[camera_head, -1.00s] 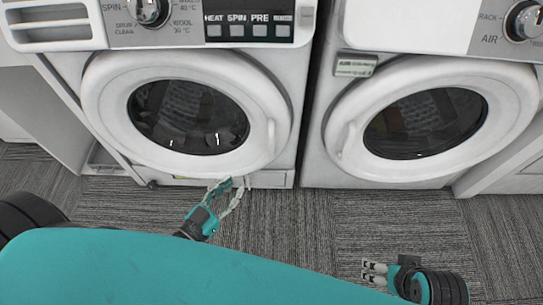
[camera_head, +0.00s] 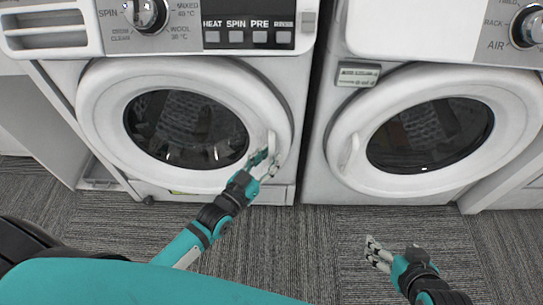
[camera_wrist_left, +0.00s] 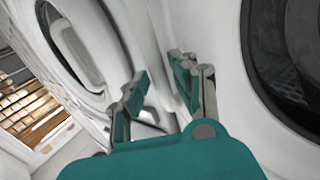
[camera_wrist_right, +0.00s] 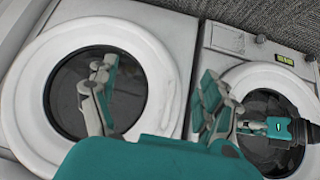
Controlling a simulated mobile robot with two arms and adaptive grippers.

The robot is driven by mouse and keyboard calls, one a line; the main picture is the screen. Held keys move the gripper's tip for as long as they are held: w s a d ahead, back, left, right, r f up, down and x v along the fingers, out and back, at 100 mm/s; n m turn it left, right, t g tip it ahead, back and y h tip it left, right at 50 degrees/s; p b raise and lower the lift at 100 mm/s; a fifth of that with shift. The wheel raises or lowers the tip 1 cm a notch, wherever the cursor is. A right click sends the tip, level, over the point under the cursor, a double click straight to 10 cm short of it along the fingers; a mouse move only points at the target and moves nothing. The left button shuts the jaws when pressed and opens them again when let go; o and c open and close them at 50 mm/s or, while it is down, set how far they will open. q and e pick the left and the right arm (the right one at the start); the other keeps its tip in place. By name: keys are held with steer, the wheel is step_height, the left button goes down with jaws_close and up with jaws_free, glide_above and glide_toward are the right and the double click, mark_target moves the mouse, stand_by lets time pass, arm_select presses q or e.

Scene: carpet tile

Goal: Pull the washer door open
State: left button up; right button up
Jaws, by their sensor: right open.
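The washer (camera_head: 60,60) is the left machine in the head view. Its round white door (camera_head: 105,165) with dark glass looks shut. The door handle (camera_head: 272,143) is a white bar on the door's right rim. My left gripper (camera_head: 268,166) is at the lower end of this handle; its fingers look parted in the left wrist view (camera_wrist_left: 163,85), with white surfaces between and behind them. I cannot tell whether they touch the handle. My right gripper (camera_head: 372,254) is open and empty over the carpet, in front of the dryer.
A white dryer (camera_head: 318,120) with a similar round door (camera_head: 345,180) and handle (camera_head: 348,150) stands right of the washer, across a narrow dark gap. Grey carpet (camera_head: 320,250) in front is clear. My left arm crosses the lower left.

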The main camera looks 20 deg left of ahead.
arm_select(q)
steer(key=shift+w+d, duration=0.25)
steer(key=shift+w, duration=0.45)
steer(key=shift+c, duration=0.4)
jaws_close()
